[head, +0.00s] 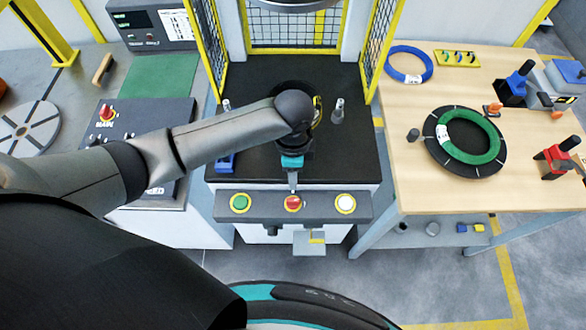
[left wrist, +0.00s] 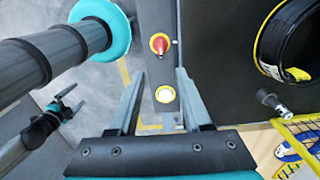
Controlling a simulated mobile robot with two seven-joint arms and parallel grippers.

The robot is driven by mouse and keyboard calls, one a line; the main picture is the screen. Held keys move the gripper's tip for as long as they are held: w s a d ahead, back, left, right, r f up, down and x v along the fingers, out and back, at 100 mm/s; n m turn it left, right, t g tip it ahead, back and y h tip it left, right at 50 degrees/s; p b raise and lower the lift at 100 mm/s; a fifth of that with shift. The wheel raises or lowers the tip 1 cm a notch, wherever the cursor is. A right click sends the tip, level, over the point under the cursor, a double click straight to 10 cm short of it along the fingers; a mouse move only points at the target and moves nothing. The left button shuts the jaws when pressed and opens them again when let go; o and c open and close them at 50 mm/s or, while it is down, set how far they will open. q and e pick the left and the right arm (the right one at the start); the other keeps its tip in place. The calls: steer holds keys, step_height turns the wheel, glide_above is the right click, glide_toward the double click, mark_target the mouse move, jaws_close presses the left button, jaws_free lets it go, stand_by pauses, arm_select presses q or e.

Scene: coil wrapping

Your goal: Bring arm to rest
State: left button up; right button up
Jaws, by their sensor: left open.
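My left gripper (head: 292,188) hangs at the end of my left arm, pointing down over the front of the machine, close to the red button (head: 293,203) on the grey button panel (head: 265,204). In the left wrist view its two fingers (left wrist: 160,78) are apart with nothing between them. The red button (left wrist: 159,44) and the white button (left wrist: 165,94) show beyond the fingers. Touch with the panel cannot be told. My right gripper (left wrist: 69,103) shows small at the left of the left wrist view, with its fingers apart and empty.
A black machine bed with yellow mesh guards (head: 384,45) lies behind the panel. A wrapped coil (left wrist: 295,45) sits on it. A wooden table (head: 410,185) at right bears a green coil (head: 468,155), a blue coil (head: 408,48) and tools. A control box (head: 125,115) stands left.

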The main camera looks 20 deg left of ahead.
stand_by(0.4)
arm_select(q)
steer(key=s+d+r+n+t+h, duration=0.2)
steer(key=s+d+r+n+h, duration=0.1)
steer(key=s+d+n, duration=0.25)
steer(key=s+a+r+n+t+y, duration=0.2)
steer(key=s+a+r+n+y, duration=0.15)
steer(key=s+a+n, duration=0.65)
step_height(320, 180, down, 32)
steer(key=a+m+g+b, duration=0.2)
steer(key=m+b, duration=0.1)
steer(key=b, duration=0.7)
steer(key=s+a+f+b, duration=0.1)
steer(key=s+f+b, duration=0.3)
steer(key=s+f, duration=0.3)
steer(key=s+a+f+g+b, duration=0.1)
steer(key=s+f+b, duration=0.3)
steer(key=s+f, duration=0.4)
step_height(320, 180, down, 8)
steer(key=shift+a+r+b, duration=0.2)
steer(key=shift+a+b, duration=0.05)
steer(key=shift+b, duration=0.1)
